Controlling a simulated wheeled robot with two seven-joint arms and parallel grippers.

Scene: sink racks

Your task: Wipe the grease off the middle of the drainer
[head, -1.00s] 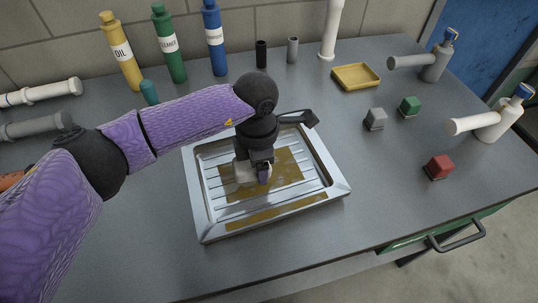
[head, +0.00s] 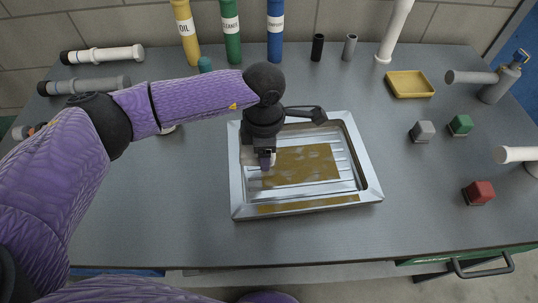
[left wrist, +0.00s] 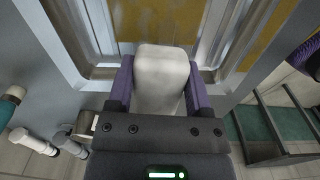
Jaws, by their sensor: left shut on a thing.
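The metal drainer (head: 368,180) lies on the grey worktop, with ridges across its floor. A brown grease patch (head: 310,165) covers its middle, with paler worn streaks in it. A second grease strip (head: 310,203) runs along its front edge. My left gripper (head: 267,162) points down at the left edge of the middle patch. It is shut on a whitish block (left wrist: 162,78), which shows between the fingers in the left wrist view; the head view mostly hides it. I cannot tell whether the block touches the drainer floor. My right gripper is not in view.
A black angled bar (head: 302,111) is at the drainer's back rim. Bottles (head: 231,30) stand along the wall. A yellow tray (head: 410,85) and grey, green and red blocks (head: 478,192) are at the right. White and grey pipes (head: 103,54) lie at back left. The front left worktop is clear.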

